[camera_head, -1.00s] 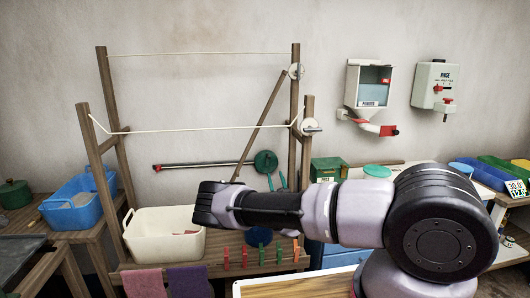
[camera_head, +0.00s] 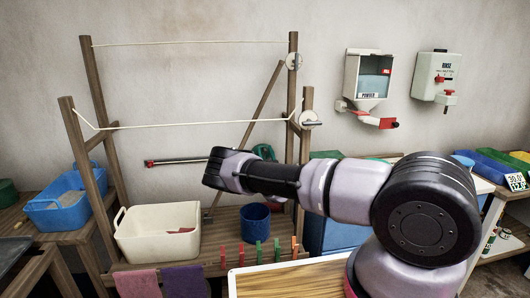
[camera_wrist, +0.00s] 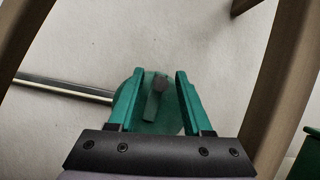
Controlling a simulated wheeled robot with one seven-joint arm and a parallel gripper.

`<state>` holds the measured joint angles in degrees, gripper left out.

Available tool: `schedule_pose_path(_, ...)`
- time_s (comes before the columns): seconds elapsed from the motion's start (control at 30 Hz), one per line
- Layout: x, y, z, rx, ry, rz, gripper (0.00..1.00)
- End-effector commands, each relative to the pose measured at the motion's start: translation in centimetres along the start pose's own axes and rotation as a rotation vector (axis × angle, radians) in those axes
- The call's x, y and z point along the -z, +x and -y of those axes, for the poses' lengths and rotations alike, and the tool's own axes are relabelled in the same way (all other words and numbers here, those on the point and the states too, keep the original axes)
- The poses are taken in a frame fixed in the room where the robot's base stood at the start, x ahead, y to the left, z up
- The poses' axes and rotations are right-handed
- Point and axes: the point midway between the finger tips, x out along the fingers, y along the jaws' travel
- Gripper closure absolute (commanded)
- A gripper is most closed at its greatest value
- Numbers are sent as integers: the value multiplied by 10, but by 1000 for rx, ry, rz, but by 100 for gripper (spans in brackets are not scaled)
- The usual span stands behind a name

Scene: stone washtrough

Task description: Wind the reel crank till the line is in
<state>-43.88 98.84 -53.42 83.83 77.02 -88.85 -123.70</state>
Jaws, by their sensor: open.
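Two pale lines run across the wooden frame (camera_head: 292,85). The front line (camera_head: 200,124) sags slightly and meets a white disc (camera_head: 309,118) with a short grey handle on the front right post. A green disc (camera_wrist: 172,112) with a dark handle (camera_wrist: 158,90) shows in the wrist view, near a metal bar. My gripper (camera_wrist: 159,73) is open, its green fingers on either side of that handle; contact cannot be told. In the head view my arm largely hides the gripper.
A cream basin (camera_head: 155,236) and a blue pot (camera_head: 255,222) stand on the bench below the frame. Cloths (camera_head: 183,281) and several pegs (camera_head: 259,253) hang at its front. Wooden members flank my gripper. A powder dispenser (camera_head: 370,75) is on the wall at right.

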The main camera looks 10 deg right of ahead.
Motion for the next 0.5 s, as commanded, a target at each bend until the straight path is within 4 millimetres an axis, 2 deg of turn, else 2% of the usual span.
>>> schedule_pose_path(0.1, 0, 6, 0, 0, 0, 1, 50)
schedule_pose_path(0.37, 0, 7, 0, 0, 0, 0, 50)
schedule_pose_path(0.47, 0, 7, 0, 0, 0, 0, 85)
schedule_pose_path(0.5, 0, 7, 0, 0, 0, 0, 100)
